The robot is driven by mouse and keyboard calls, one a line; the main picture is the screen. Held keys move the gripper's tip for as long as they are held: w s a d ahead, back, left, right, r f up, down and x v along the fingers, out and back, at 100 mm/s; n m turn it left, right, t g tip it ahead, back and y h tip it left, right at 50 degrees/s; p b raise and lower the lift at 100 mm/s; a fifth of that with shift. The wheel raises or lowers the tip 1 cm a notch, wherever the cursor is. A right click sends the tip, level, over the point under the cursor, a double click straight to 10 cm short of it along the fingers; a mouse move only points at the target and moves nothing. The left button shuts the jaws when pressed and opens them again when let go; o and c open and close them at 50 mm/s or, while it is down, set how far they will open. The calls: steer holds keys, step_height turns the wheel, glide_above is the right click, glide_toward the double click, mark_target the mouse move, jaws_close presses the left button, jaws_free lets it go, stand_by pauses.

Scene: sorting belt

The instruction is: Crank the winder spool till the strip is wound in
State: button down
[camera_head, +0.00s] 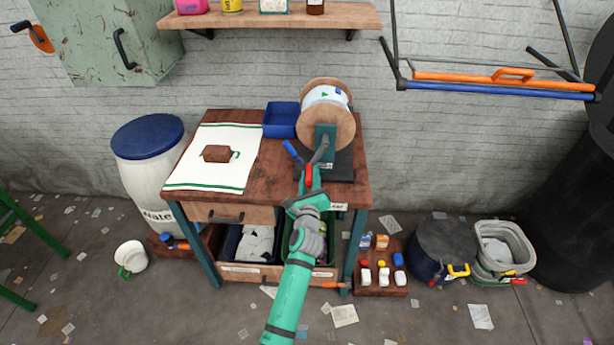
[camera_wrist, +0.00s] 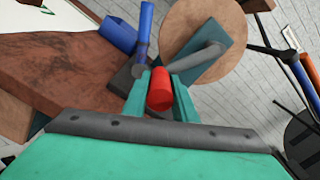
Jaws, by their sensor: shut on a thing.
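The winder spool (camera_head: 341,126) stands at the right rear of the wooden table, with round wooden flanges and a teal upright. A white strip (camera_head: 324,95) with green and blue marks shows wound around its drum. My gripper (camera_head: 309,184) is at the front of the winder, shut on the red crank handle (camera_wrist: 160,88). In the wrist view the red handle lies between my two teal fingers, and a grey crank arm (camera_wrist: 197,64) runs up to the right. A blue-ended lever (camera_wrist: 145,28) stands beside it on the left. Any loose end of the strip is hidden.
A blue bin (camera_head: 281,120) stands left of the spool. A white cloth with green stripes (camera_head: 230,137) lies on the table's left, with a brown object (camera_head: 216,154) on it. A shelf (camera_head: 270,18) hangs above. An orange-and-blue bar frame (camera_head: 500,87) hangs at right.

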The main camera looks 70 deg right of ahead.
mark_target(309, 186)
steer(key=shift+w+f, duration=0.1)
steer(key=shift+f, duration=0.1)
steer(key=c, duration=1.5)
jaws_free()
steer(key=shift+o, duration=0.2)
steer(key=shift+r, duration=0.1)
steer(key=shift+a, duration=0.45)
steer(key=shift+s+a, duration=0.4)
steer(key=shift+a, duration=0.2)
steer(key=shift+w+v, duration=0.25)
steer(key=shift+v, duration=0.8)
steer(key=v, duration=0.6)
steer(key=shift+s+a, duration=0.25)
